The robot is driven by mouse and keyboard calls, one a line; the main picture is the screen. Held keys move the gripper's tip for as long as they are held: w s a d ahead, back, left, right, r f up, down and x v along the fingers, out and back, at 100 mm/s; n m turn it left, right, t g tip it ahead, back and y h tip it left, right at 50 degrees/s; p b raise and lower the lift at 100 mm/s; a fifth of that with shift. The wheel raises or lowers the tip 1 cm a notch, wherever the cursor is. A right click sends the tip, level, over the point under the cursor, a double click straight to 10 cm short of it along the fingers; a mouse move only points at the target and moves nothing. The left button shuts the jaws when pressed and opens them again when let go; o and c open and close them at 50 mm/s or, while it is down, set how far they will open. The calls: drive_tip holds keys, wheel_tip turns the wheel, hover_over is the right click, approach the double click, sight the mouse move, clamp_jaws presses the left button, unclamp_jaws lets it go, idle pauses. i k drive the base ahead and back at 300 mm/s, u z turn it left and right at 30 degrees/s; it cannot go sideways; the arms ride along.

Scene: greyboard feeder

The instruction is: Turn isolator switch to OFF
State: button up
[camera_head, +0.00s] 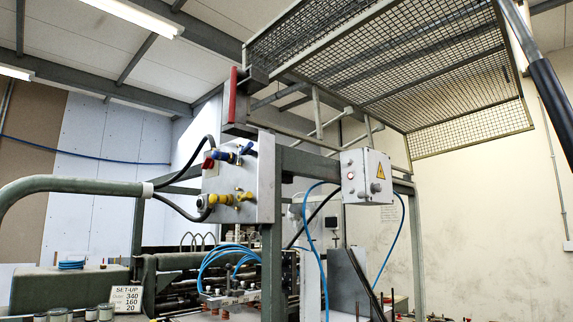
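A light grey electrical box (366,177) with a yellow warning triangle is fixed to the machine frame right of centre. A dark round knob (375,187) sits on its right-hand face below the triangle, and small red parts show on its left-hand face. A second grey panel (266,180) to the left carries a red knob (208,160), a blue-handled valve (246,149) and yellow fittings (231,198). No OFF marking is readable, and I cannot tell for sure which knob is the isolator switch or its setting. My gripper is not in view.
A green pipe (80,185) curves in from the left. Blue hoses (311,250) hang beside the box. A mesh guard (430,60) spans overhead. A SET-UP sign (127,299) and several small cans stand at lower left. The pale wall at right leaves open room.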

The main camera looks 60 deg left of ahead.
sight(209, 163)
drive_tip(key=z, duration=1)
drive_tip(key=k, duration=1.55)
drive_tip(key=u, duration=2.1)
